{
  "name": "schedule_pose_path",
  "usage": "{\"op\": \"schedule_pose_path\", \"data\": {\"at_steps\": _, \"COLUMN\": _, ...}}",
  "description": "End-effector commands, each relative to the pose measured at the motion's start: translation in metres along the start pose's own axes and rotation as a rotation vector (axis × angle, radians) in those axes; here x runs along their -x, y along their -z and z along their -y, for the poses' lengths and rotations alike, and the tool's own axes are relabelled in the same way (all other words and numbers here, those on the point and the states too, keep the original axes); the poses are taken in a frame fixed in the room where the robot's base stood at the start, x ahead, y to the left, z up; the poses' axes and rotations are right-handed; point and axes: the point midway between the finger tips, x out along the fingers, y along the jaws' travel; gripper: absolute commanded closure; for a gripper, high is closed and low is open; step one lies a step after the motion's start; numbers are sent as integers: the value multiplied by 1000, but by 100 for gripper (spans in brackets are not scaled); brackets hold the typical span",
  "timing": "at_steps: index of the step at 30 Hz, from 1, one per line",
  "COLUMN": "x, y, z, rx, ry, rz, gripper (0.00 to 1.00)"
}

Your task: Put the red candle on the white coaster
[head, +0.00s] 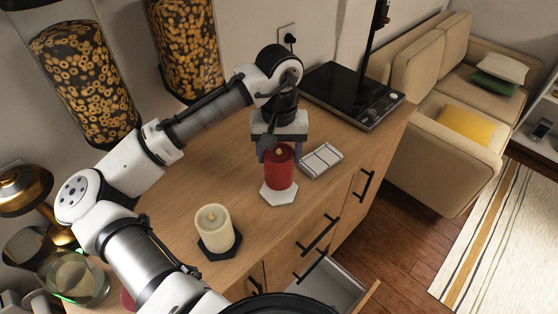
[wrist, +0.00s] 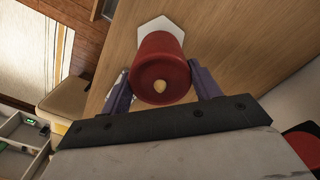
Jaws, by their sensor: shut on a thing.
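The red candle (head: 279,168) is upright between the fingers of my gripper (head: 279,152), which is shut on it. It is directly above or on the white hexagonal coaster (head: 278,195); I cannot tell whether its base touches. In the wrist view the red candle (wrist: 160,72) is seen from above, with its pale wick spot facing the camera. The fingers of my gripper (wrist: 162,88) are on both sides of it. Part of the white coaster (wrist: 158,26) shows beyond the candle; the rest is hidden behind it.
A cream candle (head: 214,227) stands on a dark coaster (head: 217,250) to the left. A white slatted item (head: 321,161) lies close to the right of the red candle. A black cooktop (head: 352,93) is at the back. An open drawer (head: 325,287) juts out below the counter.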

Motion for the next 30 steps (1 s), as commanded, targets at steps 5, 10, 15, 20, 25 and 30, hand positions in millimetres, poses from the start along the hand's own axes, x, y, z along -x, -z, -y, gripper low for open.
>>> {"op": "schedule_pose_path", "data": {"at_steps": 5, "x": -24, "y": 0, "z": 0, "rx": 1, "ry": 1, "rz": 2, "gripper": 86}}
{"op": "schedule_pose_path", "data": {"at_steps": 10, "x": -36, "y": 0, "z": 0, "rx": 1, "ry": 0, "rz": 0, "gripper": 86}}
{"op": "schedule_pose_path", "data": {"at_steps": 15, "x": -36, "y": 0, "z": 0, "rx": 0, "ry": 0, "rz": 0, "gripper": 86}}
{"op": "schedule_pose_path", "data": {"at_steps": 20, "x": -38, "y": 0, "z": 0, "rx": 0, "ry": 0, "rz": 1, "gripper": 33}}
{"op": "schedule_pose_path", "data": {"at_steps": 25, "x": -38, "y": 0, "z": 0, "rx": 0, "ry": 0, "rz": 1, "gripper": 16}}
{"op": "schedule_pose_path", "data": {"at_steps": 30, "x": -38, "y": 0, "z": 0, "rx": 0, "ry": 0, "rz": 1, "gripper": 16}}
